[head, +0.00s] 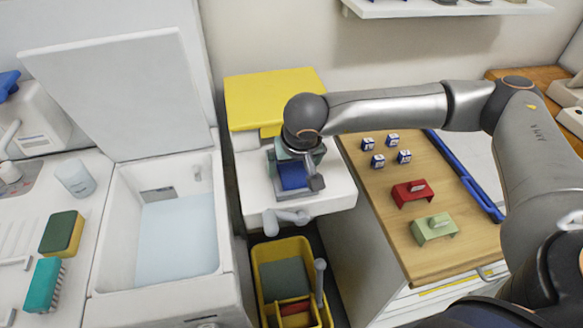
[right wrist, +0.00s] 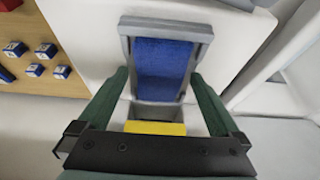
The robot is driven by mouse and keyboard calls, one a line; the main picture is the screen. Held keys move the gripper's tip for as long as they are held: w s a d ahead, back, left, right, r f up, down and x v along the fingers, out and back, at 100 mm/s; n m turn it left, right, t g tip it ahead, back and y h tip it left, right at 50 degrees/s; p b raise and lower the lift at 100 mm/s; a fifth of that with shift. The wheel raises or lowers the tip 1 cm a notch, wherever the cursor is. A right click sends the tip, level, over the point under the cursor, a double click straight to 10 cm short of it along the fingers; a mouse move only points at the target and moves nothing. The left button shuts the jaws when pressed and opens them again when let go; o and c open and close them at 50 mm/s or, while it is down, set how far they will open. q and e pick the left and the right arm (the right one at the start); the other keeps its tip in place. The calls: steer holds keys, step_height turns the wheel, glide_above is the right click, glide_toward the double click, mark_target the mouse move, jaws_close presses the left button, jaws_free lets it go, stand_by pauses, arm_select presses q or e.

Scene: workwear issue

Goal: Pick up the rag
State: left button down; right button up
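A blue, cloth-like piece (head: 292,176), possibly the rag, lies in a grey frame on a white stand (head: 330,192). In the right wrist view the blue piece (right wrist: 162,68) shows beyond the fingertips, inside the grey frame (right wrist: 124,50). My right gripper (head: 297,160) is above the stand, pointing down. In the right wrist view its dark green fingers (right wrist: 160,90) are spread, with nothing clasped between them. I cannot tell whether they touch the frame. A grey-green folded piece (head: 285,278) lies in the yellow bin below. My left gripper is not in view.
A yellow panel (head: 275,95) is behind the stand. A white basin (head: 105,255) with a raised lid is on the left. A wooden counter (head: 385,225) with small blue-and-white cubes and red and green blocks is on the right. The yellow bin (head: 262,270) is on the floor.

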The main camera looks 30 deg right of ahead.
steer(key=shift+r, duration=0.1)
steer(key=c, duration=1.4)
